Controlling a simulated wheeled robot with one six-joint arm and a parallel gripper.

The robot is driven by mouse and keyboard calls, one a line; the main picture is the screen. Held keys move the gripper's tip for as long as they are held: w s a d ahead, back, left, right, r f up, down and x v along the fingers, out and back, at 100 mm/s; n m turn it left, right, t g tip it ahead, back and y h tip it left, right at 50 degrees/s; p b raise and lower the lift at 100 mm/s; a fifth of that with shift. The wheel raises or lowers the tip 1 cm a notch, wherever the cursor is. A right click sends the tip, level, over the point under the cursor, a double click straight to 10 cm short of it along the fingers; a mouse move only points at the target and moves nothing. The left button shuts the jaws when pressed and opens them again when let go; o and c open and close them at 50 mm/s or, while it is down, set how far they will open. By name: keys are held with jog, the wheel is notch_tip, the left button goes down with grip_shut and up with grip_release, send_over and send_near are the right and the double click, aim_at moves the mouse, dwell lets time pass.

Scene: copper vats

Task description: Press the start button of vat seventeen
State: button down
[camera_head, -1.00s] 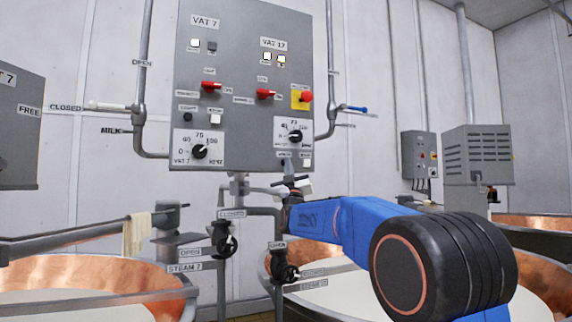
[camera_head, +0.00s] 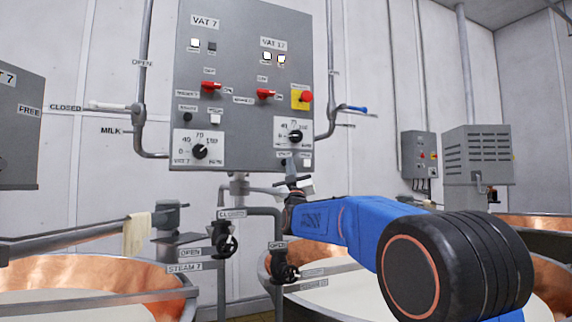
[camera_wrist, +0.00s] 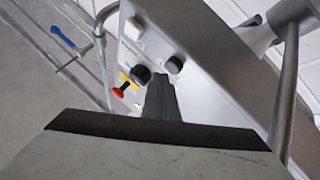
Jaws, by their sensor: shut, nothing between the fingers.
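The grey control panel (camera_head: 245,60) has a VAT 17 column on its right, with two lit lamps, a red switch (camera_head: 265,94), a red mushroom button (camera_head: 306,96) on yellow and a dial (camera_head: 295,136). Below the dial are a dark round button (camera_head: 282,161) and a white square button (camera_head: 307,162); their labels are too small to read. The wrist view shows the dark button (camera_wrist: 174,65) and white button (camera_wrist: 133,28). My gripper (camera_head: 291,160) is shut and empty at the panel's lower edge, between these buttons in the head view. Contact cannot be told.
The VAT 7 column is on the panel's left. Pipes and valve handles (camera_head: 226,244) lie below the panel, close to my gripper. A blue-handled lever (camera_head: 356,109) sticks out at right. Copper vats (camera_head: 90,275) stand below on both sides.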

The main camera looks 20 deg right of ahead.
jog(key=shift+s, duration=0.2)
jog(key=s, duration=0.4)
jog(key=shift+s+d, duration=0.1)
jog(key=shift+s, duration=0.25)
dwell(1.0)
